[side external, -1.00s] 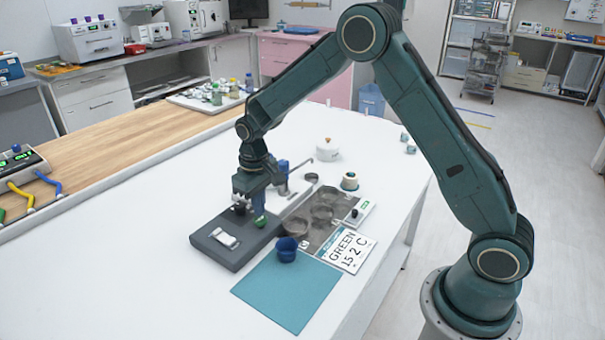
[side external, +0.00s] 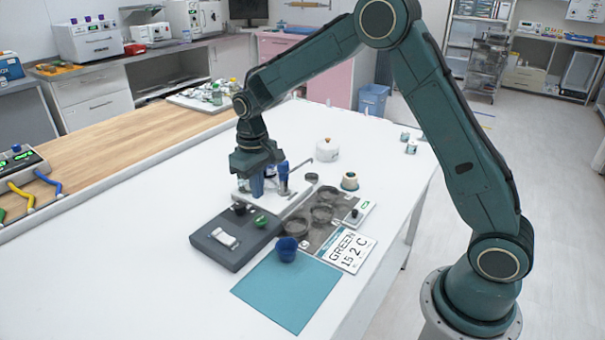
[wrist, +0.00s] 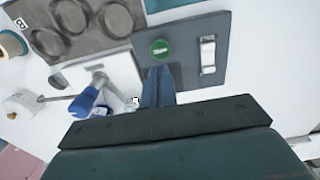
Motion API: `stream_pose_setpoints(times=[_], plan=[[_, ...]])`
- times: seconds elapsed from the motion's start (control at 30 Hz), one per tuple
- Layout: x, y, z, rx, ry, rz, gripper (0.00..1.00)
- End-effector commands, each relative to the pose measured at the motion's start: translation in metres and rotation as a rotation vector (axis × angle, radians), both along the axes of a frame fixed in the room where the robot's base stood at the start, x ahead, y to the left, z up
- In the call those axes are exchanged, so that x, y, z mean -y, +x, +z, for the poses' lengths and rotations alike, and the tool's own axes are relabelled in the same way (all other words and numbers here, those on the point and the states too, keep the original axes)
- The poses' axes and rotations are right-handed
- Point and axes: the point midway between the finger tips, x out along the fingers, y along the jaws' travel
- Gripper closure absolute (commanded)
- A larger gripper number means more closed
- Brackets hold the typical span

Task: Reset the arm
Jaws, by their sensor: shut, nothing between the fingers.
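My gripper (side external: 257,192) hangs fingers-down above the back part of the dark grey board (side external: 215,255). Its fingers are shut and empty; in the wrist view they are pressed together (wrist: 157,88) beside the board's edge. The board carries a green round piece (side external: 261,220), a dark knob (side external: 239,208) and a white switch-like piece (side external: 225,239). The green piece also shows just ahead of the fingers in the wrist view (wrist: 160,47). My gripper appears clear of all of these.
A blue-topped item (side external: 283,172) stands close to the right of my gripper. The table's left front is clear.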

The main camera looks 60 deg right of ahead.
Motion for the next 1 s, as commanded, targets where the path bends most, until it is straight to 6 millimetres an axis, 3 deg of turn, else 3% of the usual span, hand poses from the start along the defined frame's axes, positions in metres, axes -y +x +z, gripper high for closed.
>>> stream_pose_setpoints(times=[0.63,0.77,1.0], plan=[[0.000,-0.003,0.014,0.009,0.000,0.000,1.00],[0.000,-0.011,0.028,0.026,0.000,0.000,1.00],[0.001,-0.039,0.071,0.082,0.000,0.000,1.00]])
